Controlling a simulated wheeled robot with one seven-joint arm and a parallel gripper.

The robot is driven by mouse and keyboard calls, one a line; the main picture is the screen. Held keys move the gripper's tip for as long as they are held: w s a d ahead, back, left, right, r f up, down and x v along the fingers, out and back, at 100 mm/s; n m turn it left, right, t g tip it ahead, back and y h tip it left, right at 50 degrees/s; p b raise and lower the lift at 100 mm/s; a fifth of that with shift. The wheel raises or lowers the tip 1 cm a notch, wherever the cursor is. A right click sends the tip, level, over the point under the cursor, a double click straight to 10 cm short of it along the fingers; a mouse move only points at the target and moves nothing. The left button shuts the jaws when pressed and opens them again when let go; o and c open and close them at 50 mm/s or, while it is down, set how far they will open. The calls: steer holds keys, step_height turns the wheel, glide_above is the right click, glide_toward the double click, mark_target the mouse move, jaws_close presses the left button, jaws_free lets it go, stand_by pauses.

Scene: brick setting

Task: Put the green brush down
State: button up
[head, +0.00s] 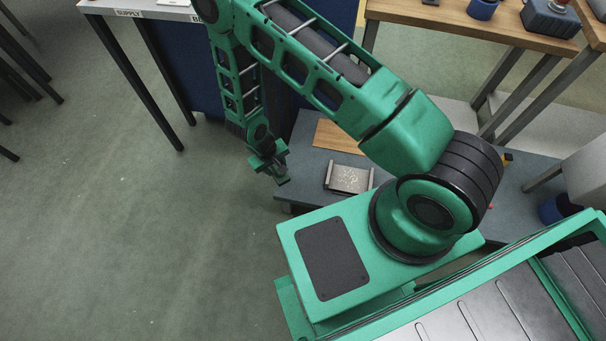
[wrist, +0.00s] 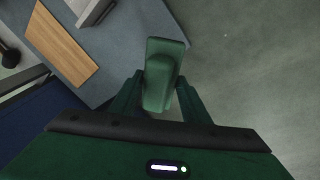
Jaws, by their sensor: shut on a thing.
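The green brush (wrist: 162,65) is between the two fingers of my gripper (wrist: 158,98) in the wrist view. My gripper is shut on it. The brush's wider end points away from the gripper. In the head view my gripper (head: 272,168) hangs at the left edge of a low grey-blue platform (head: 302,160). There the brush is hard to tell from the green gripper. In the wrist view the brush overlaps the border between the platform (wrist: 125,40) and the floor. I cannot tell its height above them.
A wooden board (head: 335,137) and a grey metal tray (head: 349,178) lie on the platform; the board (wrist: 62,45) also shows in the wrist view. A white-topped table (head: 150,10) stands at upper left, a wooden bench (head: 450,17) at upper right. The floor (head: 110,220) at left is clear.

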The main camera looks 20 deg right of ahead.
steer(key=shift+s+a+f, duration=0.25)
steer(key=shift+s+f, duration=0.3)
steer(key=shift+f, duration=0.25)
steer(key=w+d+f, duration=0.1)
steer(key=d+f, duration=0.1)
steer(key=d, duration=0.1)
steer(key=w+d+f, duration=0.1)
steer(key=d+f, duration=0.1)
steer(key=d, duration=0.2)
steer(key=w+d+f, duration=0.2)
steer(key=d+f, duration=0.1)
steer(key=shift+d, duration=0.4)
steer(key=shift+f, duration=2)
steer(key=o, duration=1.4)
steer(key=shift+s+f, duration=0.1)
